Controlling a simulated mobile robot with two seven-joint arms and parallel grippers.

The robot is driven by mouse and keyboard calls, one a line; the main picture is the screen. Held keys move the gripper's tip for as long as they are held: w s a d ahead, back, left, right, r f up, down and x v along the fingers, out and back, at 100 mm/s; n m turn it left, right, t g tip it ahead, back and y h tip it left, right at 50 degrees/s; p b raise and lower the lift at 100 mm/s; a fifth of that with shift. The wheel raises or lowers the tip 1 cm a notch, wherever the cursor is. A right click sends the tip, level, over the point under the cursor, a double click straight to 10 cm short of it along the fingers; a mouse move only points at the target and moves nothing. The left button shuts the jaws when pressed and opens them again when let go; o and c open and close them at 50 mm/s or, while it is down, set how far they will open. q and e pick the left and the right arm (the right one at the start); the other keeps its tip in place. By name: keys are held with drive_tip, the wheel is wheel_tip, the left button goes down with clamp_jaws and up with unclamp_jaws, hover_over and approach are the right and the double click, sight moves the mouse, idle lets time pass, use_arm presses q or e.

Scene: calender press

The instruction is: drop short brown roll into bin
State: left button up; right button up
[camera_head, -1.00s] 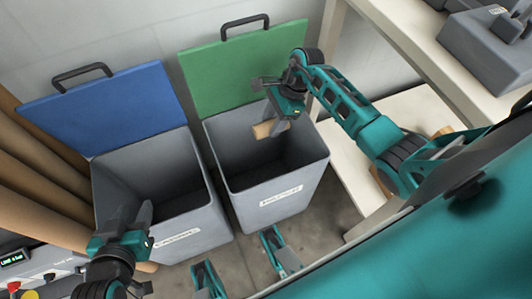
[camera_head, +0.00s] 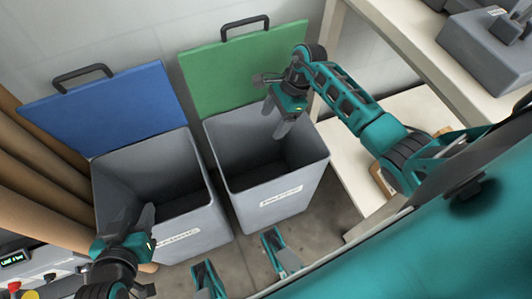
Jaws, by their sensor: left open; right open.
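The green-lidded bin (camera_head: 314,160) stands open at the middle, its lid (camera_head: 235,70) tilted back against the wall. My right gripper (camera_head: 279,124) is over the back right part of this bin's opening, open and empty. The short brown roll is not visible; the dark inside of the bin shows no clear sign of it. My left gripper (camera_head: 137,222) is open and empty near the front left corner of the blue-lidded bin (camera_head: 215,205).
The blue lid (camera_head: 107,108) is also open. Long brown rolls (camera_head: 40,170) lean at the left above a control panel with a red button (camera_head: 13,287). A pale shelf (camera_head: 420,60) holding grey weights stands at the right.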

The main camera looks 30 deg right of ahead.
drive_tip(key=p+v, duration=0.1)
drive_tip(key=v, duration=0.5)
drive_tip(key=shift+r, duration=0.2)
